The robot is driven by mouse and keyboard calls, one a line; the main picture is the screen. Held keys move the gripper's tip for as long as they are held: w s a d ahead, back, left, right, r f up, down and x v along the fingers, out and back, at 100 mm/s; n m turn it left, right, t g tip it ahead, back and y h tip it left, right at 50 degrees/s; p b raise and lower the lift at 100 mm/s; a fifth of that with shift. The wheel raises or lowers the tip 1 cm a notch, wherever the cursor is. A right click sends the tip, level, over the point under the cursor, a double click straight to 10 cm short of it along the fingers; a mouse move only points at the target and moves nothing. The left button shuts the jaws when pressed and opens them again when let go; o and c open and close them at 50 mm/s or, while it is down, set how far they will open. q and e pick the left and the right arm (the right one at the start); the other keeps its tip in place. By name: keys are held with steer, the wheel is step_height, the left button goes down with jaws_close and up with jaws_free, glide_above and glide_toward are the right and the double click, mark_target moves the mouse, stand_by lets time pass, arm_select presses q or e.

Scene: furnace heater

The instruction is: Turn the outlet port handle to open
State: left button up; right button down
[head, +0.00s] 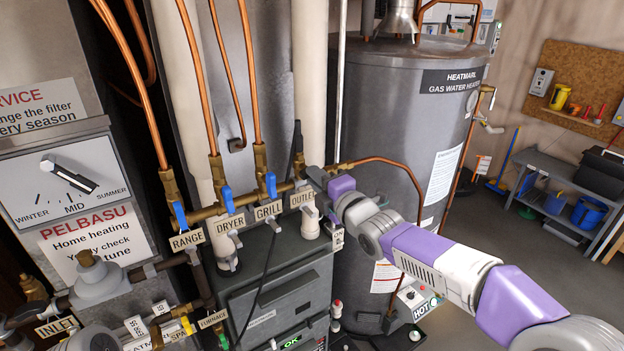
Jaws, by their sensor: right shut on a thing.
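The outlet port is marked by a white OUTLET label (302,198) on the brass gas manifold, right of the GRILL label. My right gripper (311,176) is at the outlet valve, just above and right of that label. It is shut on the outlet port handle, which is mostly hidden behind the fingers and wrist, so its angle cannot be told. My left gripper is not seen.
Blue handles mark the range (180,216), dryer (228,199) and grill (271,185) valves to the left. The grey water heater (400,110) stands close behind my right arm. Copper pipes rise above the manifold. Open floor lies at the right.

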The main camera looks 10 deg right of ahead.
steer(key=shift+n+b, duration=1.9)
steer(key=shift+n+b, duration=1.3)
steer(key=shift+n, duration=1)
